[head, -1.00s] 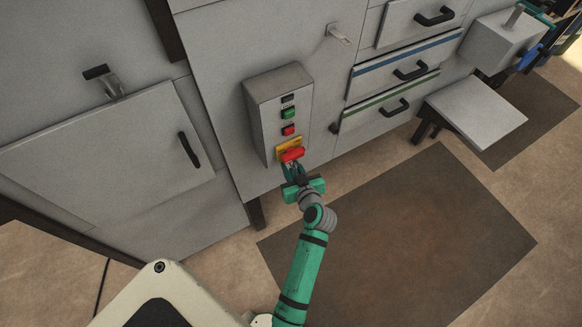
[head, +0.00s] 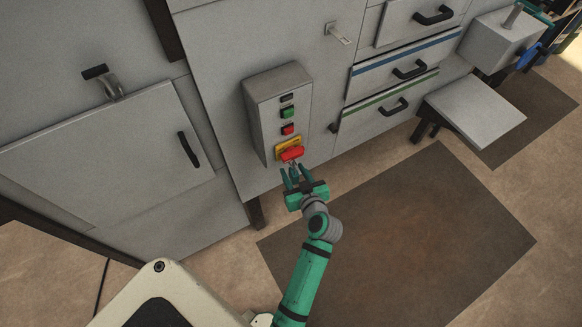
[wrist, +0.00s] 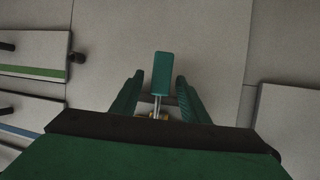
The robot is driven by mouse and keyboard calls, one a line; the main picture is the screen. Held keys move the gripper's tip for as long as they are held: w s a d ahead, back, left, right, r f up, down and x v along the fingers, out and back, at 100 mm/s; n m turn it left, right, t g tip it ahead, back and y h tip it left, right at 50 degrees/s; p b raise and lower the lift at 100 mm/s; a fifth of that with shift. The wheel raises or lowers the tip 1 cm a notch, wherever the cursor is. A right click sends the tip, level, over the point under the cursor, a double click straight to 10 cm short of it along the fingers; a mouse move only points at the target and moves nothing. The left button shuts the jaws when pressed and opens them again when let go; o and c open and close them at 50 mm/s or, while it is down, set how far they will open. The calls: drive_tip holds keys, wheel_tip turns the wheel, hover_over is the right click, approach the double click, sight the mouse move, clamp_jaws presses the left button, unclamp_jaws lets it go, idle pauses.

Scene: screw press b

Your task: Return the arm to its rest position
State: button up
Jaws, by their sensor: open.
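My green gripper (head: 296,173) is open in the head view, its fingers pointing up at the red emergency-stop button (head: 292,154) on its yellow plate (head: 288,144). A small gap shows between the fingertips and the button, and nothing is held. My arm reaches up from the bottom edge, bent at the grey wrist joint. In the wrist view my gripper's fingers stand apart, with a green piece on a metal rod between them. The red button cannot be made out there.
The grey control box (head: 278,97) carries green and red buttons on the cabinet front. The brown floor mat (head: 430,235) is clear.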

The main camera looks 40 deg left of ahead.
drive_tip(key=v, duration=0.7)
drive_tip(key=shift+d, duration=0.15)
drive_tip(key=s+d+f+m+t+h, duration=0.3)
drive_tip(key=s+d+f+m, duration=0.15)
drive_tip(key=d, duration=0.25)
drive_tip(key=s+d+r+m+t+h, duration=0.3)
drive_tip(key=s+d+m+h, duration=0.3)
drive_tip(key=s+d, duration=0.7)
drive_tip(key=shift+d+r+h, duration=0.15)
drive_tip(key=shift+d+h, duration=0.35)
drive_tip(key=shift+d, duration=0.35)
drive_tip(key=shift+o, duration=0.2)
drive_tip(key=s+d+r+t+h, duration=0.1)
drive_tip(key=s+d+r+t, duration=0.1)
drive_tip(key=s+r, duration=0.4)
drive_tip(key=shift+d+r+m, duration=0.3)
drive_tip(key=shift+r+m, duration=0.05)
drive_tip(key=shift+r, duration=0.3)
drive_tip(key=shift+s+r, duration=0.25)
drive_tip(key=shift+r, duration=0.05)
drive_tip(key=shift+w, duration=0.1)
